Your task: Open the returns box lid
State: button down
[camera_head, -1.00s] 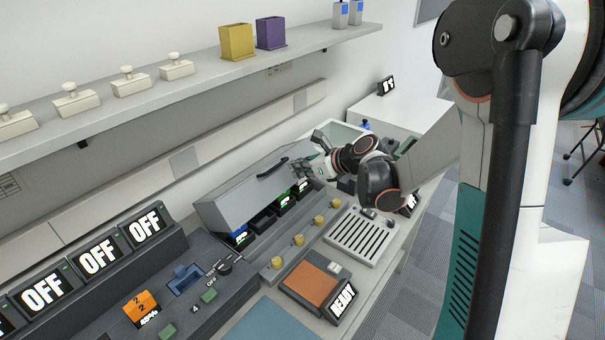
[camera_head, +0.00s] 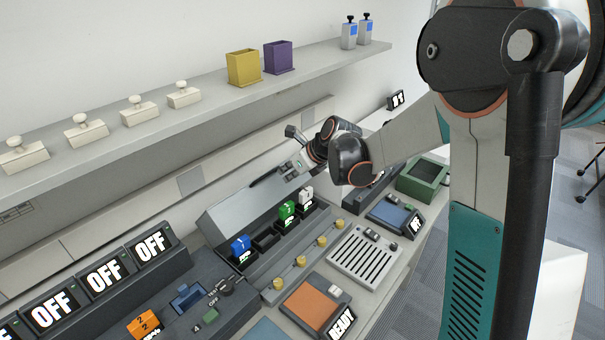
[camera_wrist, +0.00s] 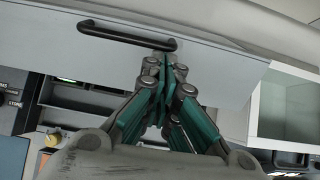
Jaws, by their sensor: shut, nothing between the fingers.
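The grey lid (camera_head: 238,212) with a black bar handle (camera_head: 268,178) stands raised and tilted over a row of slots. Blue (camera_head: 240,244), green (camera_head: 287,211) and white (camera_head: 306,195) units show in the slots beneath it. My gripper (camera_head: 291,171) is at the right end of the handle, by the lid's front face. In the wrist view the teal fingers (camera_wrist: 168,68) are together with nothing between them, just below the right end of the handle (camera_wrist: 125,36). Whether they touch the lid panel (camera_wrist: 70,52) cannot be told.
A long shelf (camera_head: 200,108) with a yellow pot (camera_head: 243,68) and a purple pot (camera_head: 278,58) runs above the bench. Yellow knobs (camera_head: 301,261) line the front of the slots. An open green box (camera_head: 423,178) stands to the right.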

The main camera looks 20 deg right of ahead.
jog(key=w+a+r, duration=0.1)
jog(key=w+a, duration=0.6)
jog(key=w, duration=0.4)
jog(key=shift+w+a+r+p, duration=0.25)
jog(key=shift+a+r+p, duration=0.05)
jog(key=shift+r+p, duration=0.1)
jog(key=shift+r, duration=0.1)
